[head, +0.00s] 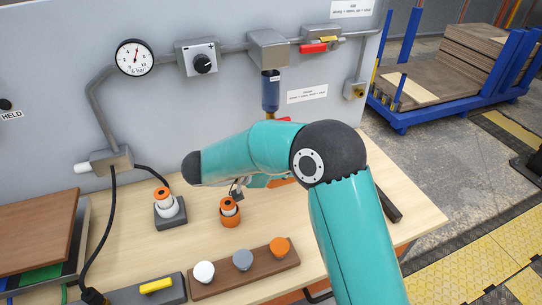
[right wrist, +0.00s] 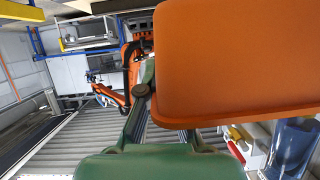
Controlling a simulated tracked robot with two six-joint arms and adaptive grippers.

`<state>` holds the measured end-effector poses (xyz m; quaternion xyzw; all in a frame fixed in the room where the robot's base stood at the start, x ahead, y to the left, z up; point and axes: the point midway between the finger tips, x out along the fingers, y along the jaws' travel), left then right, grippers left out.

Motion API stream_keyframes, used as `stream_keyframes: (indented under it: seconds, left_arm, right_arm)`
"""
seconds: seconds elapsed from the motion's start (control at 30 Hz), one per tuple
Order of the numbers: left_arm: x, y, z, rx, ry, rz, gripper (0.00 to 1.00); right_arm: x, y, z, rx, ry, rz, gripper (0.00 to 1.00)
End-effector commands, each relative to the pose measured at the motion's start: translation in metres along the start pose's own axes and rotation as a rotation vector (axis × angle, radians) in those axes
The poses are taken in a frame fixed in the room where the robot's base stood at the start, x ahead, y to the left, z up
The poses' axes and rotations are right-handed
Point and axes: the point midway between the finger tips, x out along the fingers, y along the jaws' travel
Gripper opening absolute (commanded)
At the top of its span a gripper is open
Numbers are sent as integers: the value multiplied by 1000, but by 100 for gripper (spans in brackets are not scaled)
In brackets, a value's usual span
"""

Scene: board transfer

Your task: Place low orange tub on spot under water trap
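The low orange tub (right wrist: 235,60) fills the upper right of the right wrist view, very close to the camera. In the head view only a sliver of orange (head: 280,182) shows beneath my teal right arm. My right gripper (right wrist: 142,92) appears shut on the tub's edge; its far finger is hidden by the tub. In the head view that gripper is mostly behind the arm. The water trap (head: 270,92) is a blue bowl hanging from the wall pipe; it also shows at lower right in the right wrist view (right wrist: 292,148). The spot under it is hidden by my arm. My left gripper is not in view.
A brown board (head: 243,275) carries white, grey and orange knobs. Boards (head: 40,230) are stacked at left. A gauge (head: 135,58) and regulator (head: 197,59) are on the wall.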

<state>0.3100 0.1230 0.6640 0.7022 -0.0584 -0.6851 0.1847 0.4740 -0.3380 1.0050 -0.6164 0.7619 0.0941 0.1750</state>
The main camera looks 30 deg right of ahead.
Motion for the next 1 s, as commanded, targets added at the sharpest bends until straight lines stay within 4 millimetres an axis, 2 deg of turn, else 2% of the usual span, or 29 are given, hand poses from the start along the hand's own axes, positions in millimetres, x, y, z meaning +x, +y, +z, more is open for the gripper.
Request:
stream_keyframes:
  seconds: [0.1, 0.3, 0.6, 0.7, 1.0]
  left_arm:
    - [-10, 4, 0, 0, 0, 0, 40]
    - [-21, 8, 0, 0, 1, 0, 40]
    - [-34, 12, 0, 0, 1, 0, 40]
    - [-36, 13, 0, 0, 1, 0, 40]
    - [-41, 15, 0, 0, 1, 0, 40]
  right_arm:
    - [0, -31, 1, 1, 1, 1, 0]
    - [1, -74, 4, -1, 0, -1, 0]
    - [3, -120, 8, -1, 0, -2, 0]
    - [10, -117, 24, -9, 2, -2, 0]
    - [20, -115, 47, -6, 0, -3, 0]
